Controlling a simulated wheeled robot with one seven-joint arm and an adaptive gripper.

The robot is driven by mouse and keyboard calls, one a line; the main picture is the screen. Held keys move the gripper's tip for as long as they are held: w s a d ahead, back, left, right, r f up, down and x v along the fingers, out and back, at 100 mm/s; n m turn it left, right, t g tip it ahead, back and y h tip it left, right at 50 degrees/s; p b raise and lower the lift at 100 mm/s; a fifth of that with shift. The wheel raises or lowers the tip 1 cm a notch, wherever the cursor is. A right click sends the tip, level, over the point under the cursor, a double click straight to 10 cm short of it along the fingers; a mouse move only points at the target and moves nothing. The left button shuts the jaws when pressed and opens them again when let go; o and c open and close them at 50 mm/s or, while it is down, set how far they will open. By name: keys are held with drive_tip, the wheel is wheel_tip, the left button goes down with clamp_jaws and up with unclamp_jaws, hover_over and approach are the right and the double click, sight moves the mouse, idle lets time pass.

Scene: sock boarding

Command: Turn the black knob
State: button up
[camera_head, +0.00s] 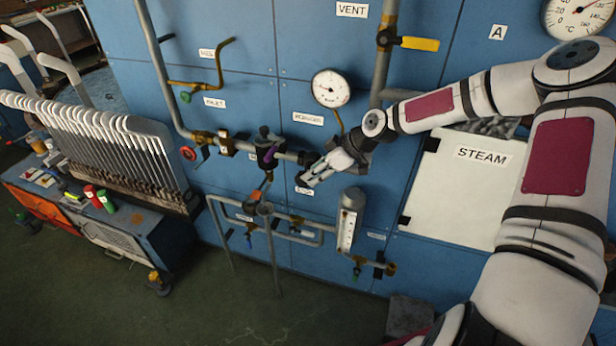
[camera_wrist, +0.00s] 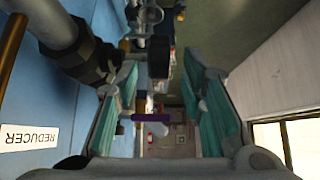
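A black knob (camera_head: 264,131) stands on top of a valve in the pipe, above a purple lever (camera_head: 270,153). The purple lever also shows small in the wrist view (camera_wrist: 150,118), beyond the fingers. A dark cylinder (camera_wrist: 158,55) appears at the upper middle of the wrist view; I cannot tell whether it is the knob. My gripper (camera_head: 305,183) is right of and below the valve, in front of the panel. In the wrist view my gripper (camera_wrist: 160,78) has its teal pads apart with nothing clearly held between them. The reducer is partly hidden by my gripper and wrist.
A grey pipe with a black fitting (camera_wrist: 85,58) runs close beside my gripper along the blue panel (camera_head: 255,95). A gauge (camera_head: 331,88), a red valve wheel (camera_head: 188,153) and a sight glass (camera_head: 347,228) are around it. Floor (camera_head: 290,315) below is open.

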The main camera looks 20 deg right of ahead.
drive_tip(key=v, duration=0.7)
drive_tip(key=shift+d+r, duration=0.2)
drive_tip(key=shift+r, duration=0.05)
drive_tip(key=shift+s+a, duration=0.1)
drive_tip(key=shift+s, duration=0.05)
drive_tip(key=s+a+r+m+h+b, duration=0.1)
drive_tip(key=s+a+r+m+h, duration=0.2)
drive_tip(key=s+r, duration=0.7)
drive_tip(key=s+a+r+m+h+b, duration=0.2)
drive_tip(key=s+r+m, duration=0.5)
drive_tip(key=s+r, duration=0.4)
drive_tip(key=s+a+h, duration=0.1)
drive_tip(key=s, duration=0.5)
drive_tip(key=shift+a+r+m+t, duration=0.3)
drive_tip(key=shift+a+m+t, duration=0.05)
drive_tip(key=shift+m+t, duration=0.05)
idle(2.0)
